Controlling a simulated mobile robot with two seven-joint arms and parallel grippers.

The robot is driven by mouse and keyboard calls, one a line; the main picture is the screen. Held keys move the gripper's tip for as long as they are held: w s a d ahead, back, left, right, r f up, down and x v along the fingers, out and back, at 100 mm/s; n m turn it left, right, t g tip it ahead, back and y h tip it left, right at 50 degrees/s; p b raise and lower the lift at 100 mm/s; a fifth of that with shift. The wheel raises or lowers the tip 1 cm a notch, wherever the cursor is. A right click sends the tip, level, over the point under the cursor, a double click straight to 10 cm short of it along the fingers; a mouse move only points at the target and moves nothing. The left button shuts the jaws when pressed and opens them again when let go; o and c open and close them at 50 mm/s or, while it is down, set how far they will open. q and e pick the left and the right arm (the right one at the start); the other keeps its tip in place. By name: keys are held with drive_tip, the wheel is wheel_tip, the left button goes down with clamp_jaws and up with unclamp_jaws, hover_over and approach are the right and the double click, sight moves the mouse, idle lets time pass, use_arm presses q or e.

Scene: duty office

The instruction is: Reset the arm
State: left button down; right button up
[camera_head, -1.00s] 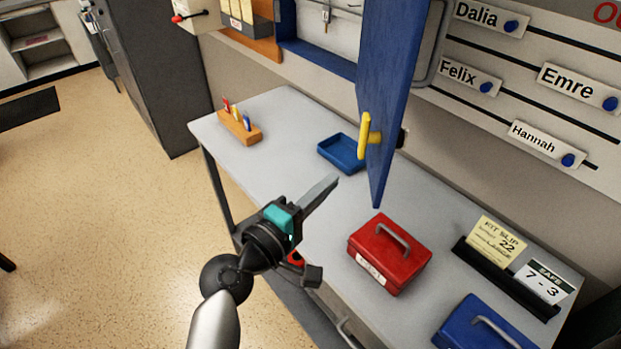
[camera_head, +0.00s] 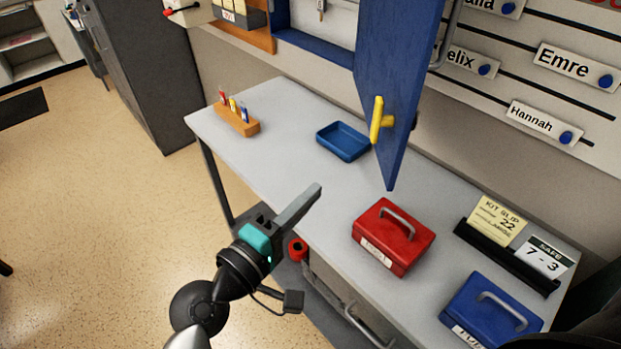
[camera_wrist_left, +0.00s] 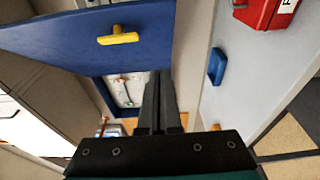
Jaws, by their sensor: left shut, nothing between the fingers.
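My left gripper (camera_head: 312,192) is shut and empty, held over the front edge of the grey table in the head view. Its arm comes up from the bottom left. In the left wrist view the closed fingers (camera_wrist_left: 158,90) point toward the open blue cabinet. My right gripper is not in view.
A blue cabinet door (camera_head: 398,90) with a yellow handle (camera_head: 379,122) hangs open above the table (camera_head: 290,130). On the table are a blue tray (camera_head: 343,141), a wooden holder (camera_head: 238,121), a red box (camera_head: 392,238), a blue box (camera_head: 490,312) and a card stand (camera_head: 507,258).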

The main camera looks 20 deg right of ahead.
use_arm(q)
drive_tip(key=s+a, duration=0.3)
drive_tip(key=shift+s, duration=0.2)
